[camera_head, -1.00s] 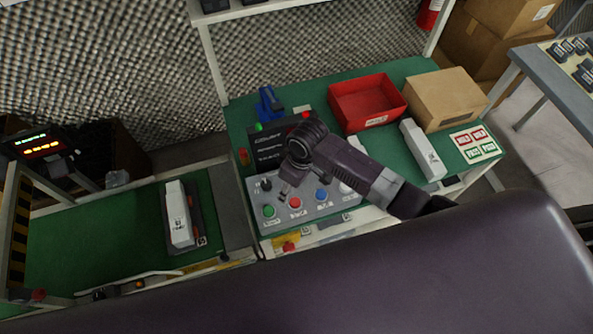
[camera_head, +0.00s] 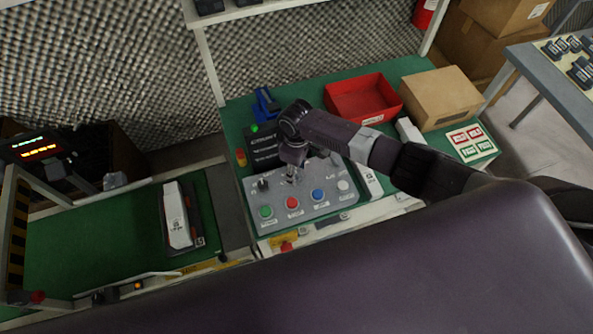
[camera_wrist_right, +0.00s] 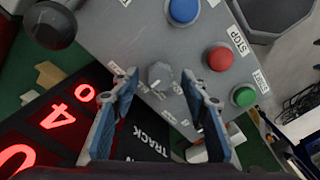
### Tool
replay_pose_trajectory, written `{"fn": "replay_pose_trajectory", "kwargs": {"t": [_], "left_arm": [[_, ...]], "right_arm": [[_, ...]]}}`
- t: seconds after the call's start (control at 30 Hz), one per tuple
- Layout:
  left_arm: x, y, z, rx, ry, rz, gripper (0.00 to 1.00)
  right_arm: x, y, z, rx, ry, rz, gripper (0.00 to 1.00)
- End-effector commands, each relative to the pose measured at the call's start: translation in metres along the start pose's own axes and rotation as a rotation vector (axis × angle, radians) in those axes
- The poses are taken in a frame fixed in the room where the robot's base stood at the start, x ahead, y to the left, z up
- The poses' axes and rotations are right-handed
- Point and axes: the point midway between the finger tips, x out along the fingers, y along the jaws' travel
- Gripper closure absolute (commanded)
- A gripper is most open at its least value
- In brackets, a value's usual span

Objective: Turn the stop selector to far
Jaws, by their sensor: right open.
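A grey control panel (camera_head: 300,212) stands at the front of the green bench. Its round grey selector knob (camera_wrist_right: 160,75) lies between the spread fingers of my right gripper (camera_wrist_right: 160,95) in the wrist view, with clear gaps on both sides. In the head view my right gripper (camera_head: 291,178) comes down over the panel's back row and hides that knob. I cannot read which mark the knob points to. A black knob (camera_head: 262,185) stands at the panel's left. Green (camera_head: 265,211), red (camera_head: 292,203), blue (camera_head: 318,195) and white (camera_head: 343,185) buttons line the front. My left gripper is out of view.
A dark display with red digits (camera_wrist_right: 58,117) stands behind the panel. A red bin (camera_head: 362,98) and a cardboard box (camera_head: 440,98) sit farther back. A white device (camera_head: 177,215) lies on the left green surface. A dark round knob (camera_wrist_right: 50,25) shows at the wrist view's upper left.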

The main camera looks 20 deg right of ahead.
Motion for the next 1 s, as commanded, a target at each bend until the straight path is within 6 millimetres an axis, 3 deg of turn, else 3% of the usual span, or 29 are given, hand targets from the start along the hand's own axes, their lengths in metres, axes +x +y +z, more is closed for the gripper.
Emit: {"fn": "replay_pose_trajectory", "kwargs": {"t": [0.4, 0.77, 1.0], "left_arm": [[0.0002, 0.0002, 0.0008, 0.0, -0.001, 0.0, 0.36], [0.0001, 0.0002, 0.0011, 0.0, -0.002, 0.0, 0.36], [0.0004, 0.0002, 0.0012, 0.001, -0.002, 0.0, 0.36]], "right_arm": [[0.0076, 0.0001, 0.0003, -0.001, 0.0, 0.001, 0.59], [0.0073, 0.0001, 0.0003, -0.001, 0.0, 0.001, 0.99], [0.0073, 0.0001, 0.0002, -0.016, 0.0, 0.001, 1.0]]}}
